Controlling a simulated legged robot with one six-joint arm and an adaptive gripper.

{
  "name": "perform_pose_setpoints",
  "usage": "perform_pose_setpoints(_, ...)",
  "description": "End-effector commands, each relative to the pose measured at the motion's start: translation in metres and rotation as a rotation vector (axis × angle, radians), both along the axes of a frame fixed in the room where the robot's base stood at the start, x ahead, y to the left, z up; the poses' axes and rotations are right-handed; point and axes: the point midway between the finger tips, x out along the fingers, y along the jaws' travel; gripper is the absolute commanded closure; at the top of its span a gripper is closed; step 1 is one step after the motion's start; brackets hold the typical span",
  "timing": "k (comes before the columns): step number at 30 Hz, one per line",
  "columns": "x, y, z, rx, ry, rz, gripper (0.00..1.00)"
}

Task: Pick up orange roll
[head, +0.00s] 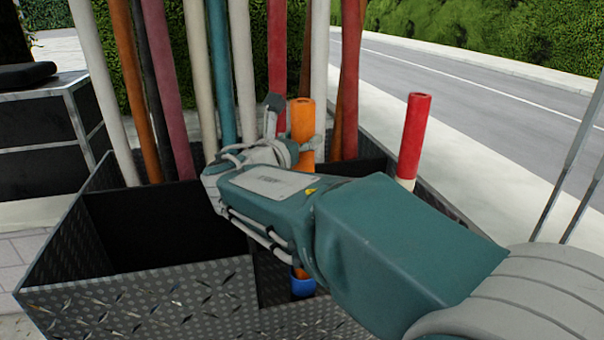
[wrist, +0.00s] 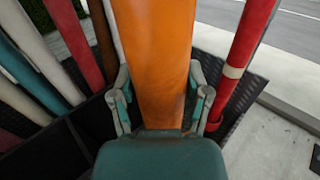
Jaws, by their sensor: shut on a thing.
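The orange roll (head: 302,121) stands upright in the near right part of the black box. It fills the middle of the wrist view (wrist: 157,60). My gripper (head: 295,138) is shut around the roll's upper part, with a finger on each side of it in the wrist view (wrist: 163,98). My arm hides much of the roll's lower length in the head view. A short orange piece and a blue end show low in the box beneath my arm. I cannot tell whether the roll's foot is off the box floor.
The black box (head: 140,292) has an empty left compartment. A red roll with a pale band (head: 414,135) stands to the right of the orange one. Several white, brown, teal and red rolls (head: 165,85) stand along the back. A dark cabinet (head: 45,150) is at left.

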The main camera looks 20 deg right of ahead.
Motion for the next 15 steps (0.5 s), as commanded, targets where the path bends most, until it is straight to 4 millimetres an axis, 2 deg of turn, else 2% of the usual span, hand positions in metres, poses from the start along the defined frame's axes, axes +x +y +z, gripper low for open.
perform_pose_setpoints(5,0.0,0.0,0.017,0.001,-0.006,0.0,0.99)
perform_pose_setpoints(15,0.0,0.0,0.072,0.001,-0.008,-0.001,0.99)
